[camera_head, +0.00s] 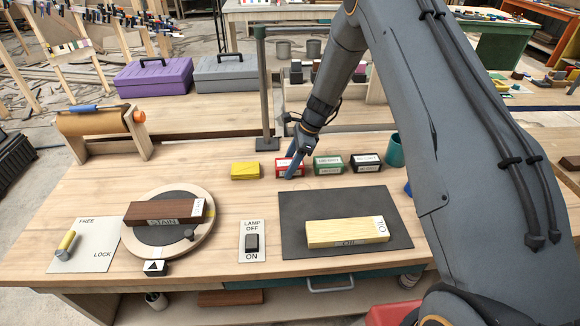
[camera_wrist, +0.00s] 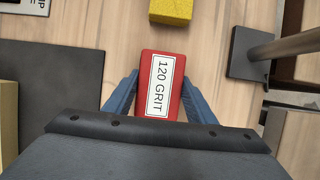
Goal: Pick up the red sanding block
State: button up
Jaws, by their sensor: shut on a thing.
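The red sanding block (camera_wrist: 150,70) has a white label reading "120 GRIT". In the wrist view it lies between the two blue fingers of my gripper (camera_wrist: 158,92), which touch or nearly touch its sides. In the head view the red block (camera_head: 282,163) is on the wooden bench, in a row with other blocks, and my gripper (camera_head: 292,167) reaches down to it from above. The gripper is shut on the red block. The fingers and arm hide part of the block. I cannot tell a gap between block and bench.
A yellow block (camera_head: 245,171) sits left of it; a green block (camera_head: 327,164) and a black block (camera_head: 366,162) sit right. A lamp post (camera_head: 266,100) stands just behind. A dark mat (camera_head: 400,205) with a pale wooden block (camera_head: 346,232) lies in front. A teal cup (camera_head: 395,150) stands at right.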

aim_at(289, 163)
jog(key=shift+r, duration=0.1)
notch_tip(289, 163, up, 10)
jog(key=b, duration=0.3)
dwell(0.3)
